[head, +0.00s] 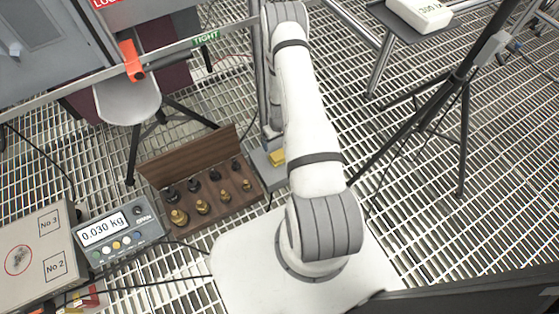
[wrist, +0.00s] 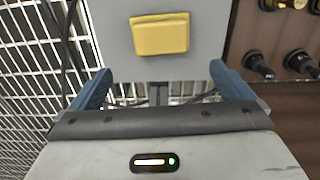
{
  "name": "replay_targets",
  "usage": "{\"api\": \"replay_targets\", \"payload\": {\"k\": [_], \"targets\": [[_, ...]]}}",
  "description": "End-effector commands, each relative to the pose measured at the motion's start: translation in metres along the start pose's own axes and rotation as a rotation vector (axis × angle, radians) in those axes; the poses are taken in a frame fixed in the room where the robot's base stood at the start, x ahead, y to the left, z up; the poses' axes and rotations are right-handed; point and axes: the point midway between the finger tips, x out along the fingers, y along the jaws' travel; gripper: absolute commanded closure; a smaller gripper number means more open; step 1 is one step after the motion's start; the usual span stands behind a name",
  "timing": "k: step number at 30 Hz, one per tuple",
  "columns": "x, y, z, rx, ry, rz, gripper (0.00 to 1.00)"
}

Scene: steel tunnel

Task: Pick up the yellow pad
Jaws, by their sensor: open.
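The yellow pad (wrist: 160,34) lies on a grey plate (wrist: 205,62) in the wrist view, ahead of my gripper and roughly centred between its fingers. In the head view the yellow pad (head: 277,157) shows just left of my arm, partly hidden by it, on the grey plate (head: 268,178). My gripper (wrist: 155,80) has two blue fingers spread wide with nothing between them. The pad lies beyond the fingertips and is not held.
A wooden box (head: 232,205) of dark and brass weights stands close left of the plate. Further left are a scale display (head: 104,226) reading 0.030 kg and a grey case (head: 28,262). A black tripod (head: 425,125) stands at right. The floor is open steel grating.

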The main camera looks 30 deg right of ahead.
Motion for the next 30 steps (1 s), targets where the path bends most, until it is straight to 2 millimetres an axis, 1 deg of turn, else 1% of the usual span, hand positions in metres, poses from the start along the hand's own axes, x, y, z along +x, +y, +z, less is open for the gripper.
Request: {"api": "replay_targets", "payload": {"k": [1, 3, 9, 14, 18, 21, 23, 29, 30], "targets": [[0.011, 0.000, 0.003, 0.000, -0.003, -0.001, 0.00], [0.021, 0.000, 0.005, 0.000, -0.004, -0.002, 0.00], [0.043, 0.000, 0.006, -0.001, -0.004, -0.002, 0.00], [0.057, -0.001, 0.009, -0.001, -0.004, -0.002, 0.00], [0.079, -0.003, 0.015, -0.001, -0.005, -0.002, 0.00], [0.092, -0.003, 0.014, -0.002, -0.005, -0.002, 0.00], [0.095, -0.003, 0.014, -0.002, -0.004, -0.001, 0.00], [0.094, -0.003, 0.013, -0.003, -0.003, -0.001, 0.00], [0.094, -0.003, 0.013, -0.003, -0.004, -0.001, 0.02]]}}
